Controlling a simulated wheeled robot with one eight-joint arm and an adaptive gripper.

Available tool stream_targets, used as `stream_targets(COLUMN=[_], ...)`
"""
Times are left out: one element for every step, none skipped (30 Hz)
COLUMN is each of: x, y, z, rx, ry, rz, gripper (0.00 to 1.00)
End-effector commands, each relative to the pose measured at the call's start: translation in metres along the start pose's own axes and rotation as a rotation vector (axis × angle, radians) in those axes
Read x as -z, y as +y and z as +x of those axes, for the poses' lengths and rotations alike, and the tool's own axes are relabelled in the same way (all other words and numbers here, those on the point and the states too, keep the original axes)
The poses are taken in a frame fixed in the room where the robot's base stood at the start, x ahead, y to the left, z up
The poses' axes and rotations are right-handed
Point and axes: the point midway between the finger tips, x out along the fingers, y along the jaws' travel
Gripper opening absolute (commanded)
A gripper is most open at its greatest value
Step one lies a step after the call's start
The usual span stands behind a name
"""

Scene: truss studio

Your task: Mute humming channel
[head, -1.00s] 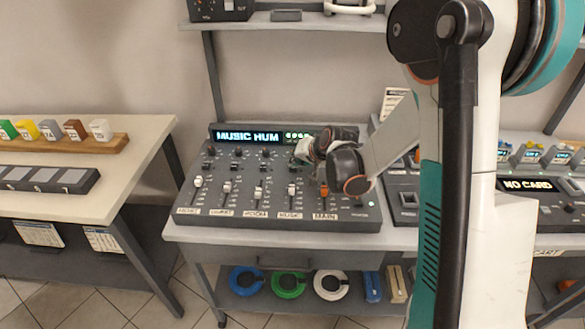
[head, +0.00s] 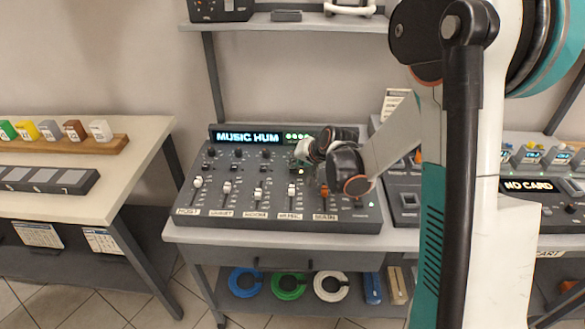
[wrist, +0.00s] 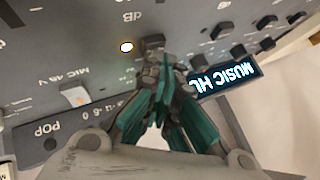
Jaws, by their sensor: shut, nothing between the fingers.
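The mixing console (head: 245,214) lies on the bench, with its display (head: 248,137) reading "MUSIC HUM". White-capped faders stand in a row, including the music fader (head: 292,190); the main fader (head: 324,191) is orange. Labels run HOST, GUEST, ROOM, MUSIC, MAIN. My gripper (wrist: 158,52) is shut and empty, its fingers pointing at the panel beside a small lit round light (wrist: 126,47). In the head view my wrist hides the upper right of the console. I cannot tell whether the fingertips touch a button. The display (wrist: 224,82) also shows in the wrist view, upside down.
A table with coloured blocks on a wooden strip (head: 75,146) stands at left. A shelf (head: 300,22) hangs above. Another device reading "NO CARD" (head: 528,185) sits at right. Coloured rings (head: 288,287) lie on the lower shelf. The console's front left is clear.

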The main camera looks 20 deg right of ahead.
Motion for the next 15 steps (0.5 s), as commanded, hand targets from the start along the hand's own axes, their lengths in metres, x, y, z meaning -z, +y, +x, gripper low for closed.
stream_targets(x=[0.0,0.0,0.0,0.0,0.0,0.0,0.001,0.001,0.002,0.003,0.004,0.006,0.007,0.009,0.01], y=[0.0,0.0,0.0,0.0,0.0,0.0,0.0,-0.001,-0.002,-0.003,-0.004,-0.005,-0.007,-0.008,-0.01], z=[0.0,0.0,0.0,0.0,0.0,0.0,-0.001,-0.001,-0.003,-0.004,-0.005,-0.008,-0.01,-0.012,-0.014], rx=[0.0,0.0,0.0,0.0,0.0,0.0,0.0,0.0,0.0,0.0,0.0,0.0,0.0,0.0,0.0], ry=[0.0,0.0,0.0,0.0,0.001,0.001,0.001,0.001,0.001,0.001,0.001,0.001,0.001,0.001,0.001], rz=[0.0,0.0,0.0,0.0,0.0,0.0,0.0,0.0,0.0,0.0,0.0,0.0,0.0,0.0,0.0], gripper=[0.0,0.0,0.0,0.0,0.0,0.0,0.0,0.0,0.0,0.0,0.0,0.0,0.0,0.0,0.0])
